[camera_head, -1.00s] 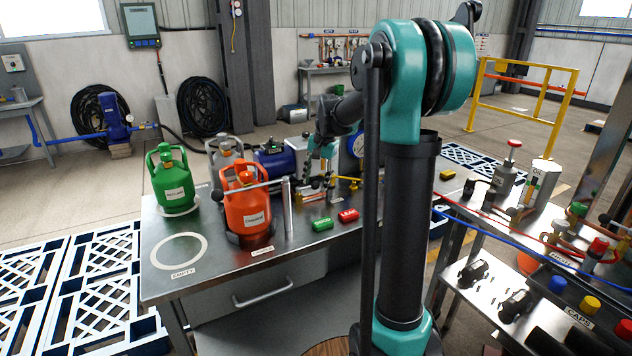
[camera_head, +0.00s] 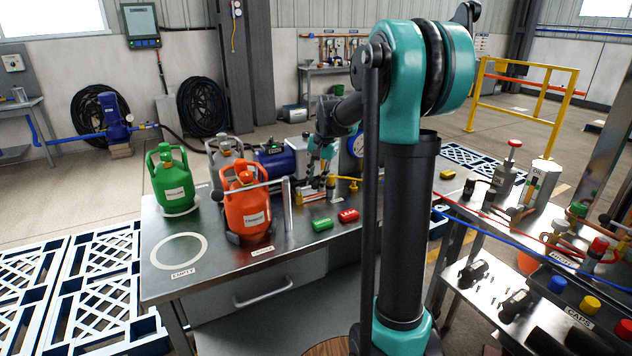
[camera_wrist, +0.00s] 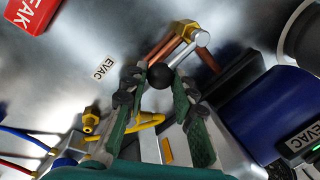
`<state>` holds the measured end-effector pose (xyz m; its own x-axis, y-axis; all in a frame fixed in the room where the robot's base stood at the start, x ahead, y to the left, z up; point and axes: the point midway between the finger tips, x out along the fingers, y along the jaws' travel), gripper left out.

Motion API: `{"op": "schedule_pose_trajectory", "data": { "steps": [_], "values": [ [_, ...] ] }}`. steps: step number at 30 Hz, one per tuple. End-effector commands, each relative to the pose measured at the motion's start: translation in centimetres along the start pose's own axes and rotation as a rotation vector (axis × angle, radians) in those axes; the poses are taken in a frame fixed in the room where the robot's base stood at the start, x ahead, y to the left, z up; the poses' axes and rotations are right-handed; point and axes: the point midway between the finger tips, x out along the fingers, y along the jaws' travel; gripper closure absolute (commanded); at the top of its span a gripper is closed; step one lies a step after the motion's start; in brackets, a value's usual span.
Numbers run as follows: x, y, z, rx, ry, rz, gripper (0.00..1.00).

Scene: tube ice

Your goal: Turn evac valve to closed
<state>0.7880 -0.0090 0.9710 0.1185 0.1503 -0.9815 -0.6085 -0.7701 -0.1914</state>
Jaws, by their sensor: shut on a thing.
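The evac valve shows in the wrist view as a brass body (camera_wrist: 187,27) on copper pipes, with a silver lever (camera_wrist: 201,39) ending in a black ball knob (camera_wrist: 160,75). An EVAC label (camera_wrist: 103,68) lies on the steel bench beside it. My gripper (camera_wrist: 161,80) has its two green fingers on either side of the knob and is shut on it. In the head view my gripper (camera_head: 318,177) is low over the bench among the brass fittings. The valve is too small and partly hidden there to tell its lever angle.
A blue pump (camera_wrist: 255,105) marked EVAC stands close at the right in the wrist view. A yellow-handled fitting (camera_wrist: 150,122) is near my fingers. Orange (camera_head: 247,212) and green (camera_head: 173,182) cylinders, a green block (camera_head: 322,224) and a red block (camera_head: 348,215) stand on the bench.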

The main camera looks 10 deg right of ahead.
Motion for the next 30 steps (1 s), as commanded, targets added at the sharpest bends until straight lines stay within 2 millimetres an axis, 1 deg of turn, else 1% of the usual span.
{"op": "schedule_pose_trajectory", "data": {
  "steps": [5,11,17,30],
  "values": [
    [-0.1,0.1,0.1,0.025,0.005,-0.001,1.00],
    [-0.1,0.5,0.5,0.116,0.023,-0.002,1.00],
    [-0.3,1.2,1.3,0.272,0.054,-0.001,1.00],
    [-0.5,2.3,3.6,0.681,0.135,-0.001,1.00]
  ]
}}
